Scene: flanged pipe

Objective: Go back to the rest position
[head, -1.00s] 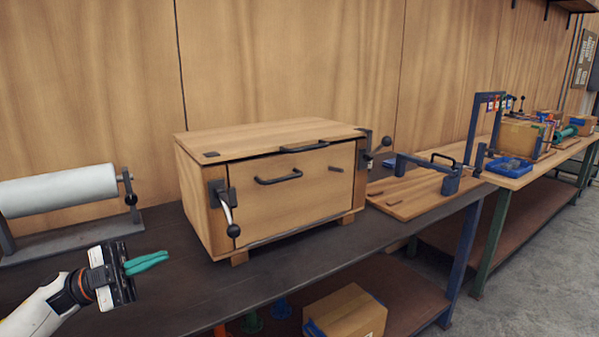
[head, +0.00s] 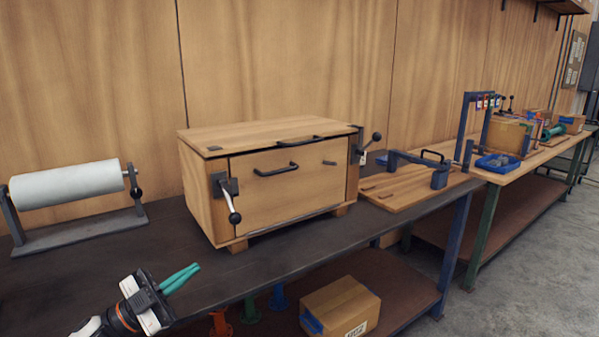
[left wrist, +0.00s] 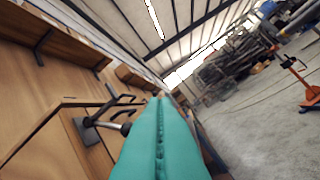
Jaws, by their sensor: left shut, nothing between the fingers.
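My left gripper (head: 180,279) is at the lower left of the head view, over the front edge of the dark bench. Its green fingers are together with nothing between them. The same green fingers (left wrist: 160,140) fill the lower middle of the left wrist view, pointing away from the camera. The wooden box (head: 290,205) stands on the bench to the right of the gripper, apart from it. Its lid is down, and a lever with a black ball (head: 234,217) sits on its front left. My right gripper is not in view.
A white roll on a stand (head: 68,185) is on the bench at the left. A wooden board with a blue clamp frame (head: 420,185) lies right of the box. A cardboard box (head: 340,308) and coloured flanged parts (head: 250,310) are on the lower shelf.

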